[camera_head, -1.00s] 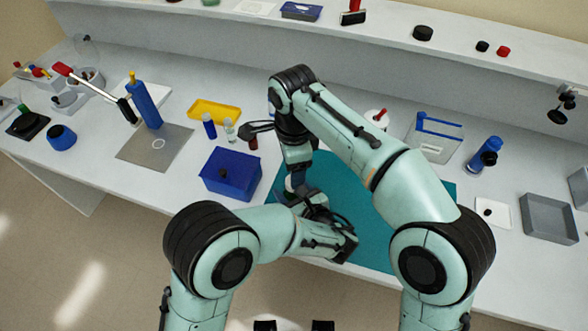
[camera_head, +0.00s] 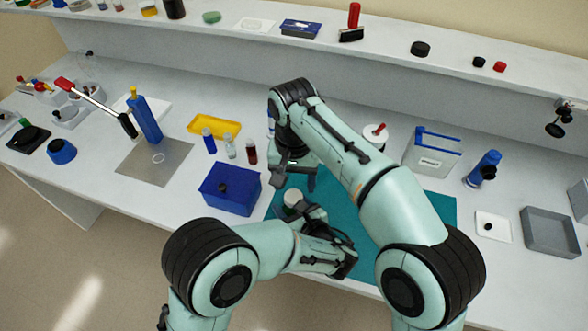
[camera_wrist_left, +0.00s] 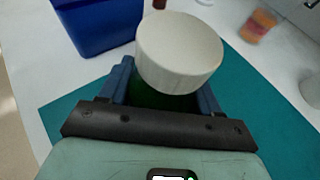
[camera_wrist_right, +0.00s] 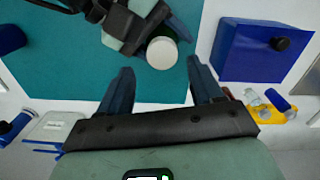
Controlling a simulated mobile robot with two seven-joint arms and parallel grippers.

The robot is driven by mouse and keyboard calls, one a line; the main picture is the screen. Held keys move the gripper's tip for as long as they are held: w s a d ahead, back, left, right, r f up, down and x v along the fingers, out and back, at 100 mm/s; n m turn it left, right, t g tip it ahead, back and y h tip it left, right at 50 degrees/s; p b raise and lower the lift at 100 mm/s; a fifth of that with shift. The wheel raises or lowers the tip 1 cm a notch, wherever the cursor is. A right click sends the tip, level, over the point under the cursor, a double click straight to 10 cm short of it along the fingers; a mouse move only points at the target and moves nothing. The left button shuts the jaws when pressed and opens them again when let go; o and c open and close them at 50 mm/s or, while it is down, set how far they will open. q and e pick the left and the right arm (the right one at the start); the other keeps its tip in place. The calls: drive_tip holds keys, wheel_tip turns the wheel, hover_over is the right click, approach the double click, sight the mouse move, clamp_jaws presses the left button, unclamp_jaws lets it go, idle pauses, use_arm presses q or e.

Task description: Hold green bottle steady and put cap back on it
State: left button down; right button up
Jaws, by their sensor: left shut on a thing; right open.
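The green bottle (camera_wrist_left: 160,98) is held between the fingers of my left gripper (camera_head: 306,214) above the teal mat (camera_head: 420,207). Only a dark green strip of the bottle shows below the white cap in the left wrist view. The wide white cap (camera_wrist_left: 180,52) sits on the bottle's top; I cannot tell how tightly. The cap also shows in the head view (camera_head: 292,197) and in the right wrist view (camera_wrist_right: 162,53). My right gripper (camera_wrist_right: 160,80) is open and empty, apart from the cap and above it.
A blue box (camera_head: 230,188) with a dark knob stands left of the bottle. Several small vials (camera_head: 230,147) and a yellow tray (camera_head: 213,127) are behind it. A clear blue-handled container (camera_head: 433,155) and a blue bottle (camera_head: 483,170) stand to the right.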

sight(294, 196)
drive_tip(key=n, duration=0.6)
drive_tip(key=shift+r, duration=0.2)
drive_tip(key=n, duration=0.4)
drive_tip(key=shift+r, duration=0.15)
drive_tip(key=n, duration=0.4)
drive_tip(key=shift+r, duration=0.2)
drive_tip(key=n, duration=0.4)
drive_tip(key=shift+r, duration=0.25)
drive_tip(key=n, duration=0.4)
drive_tip(key=shift+r, duration=0.25)
drive_tip(key=n, duration=0.3)
drive_tip(key=r+n, duration=0.1)
drive_tip(key=n, duration=0.3)
drive_tip(key=shift+f, duration=4)
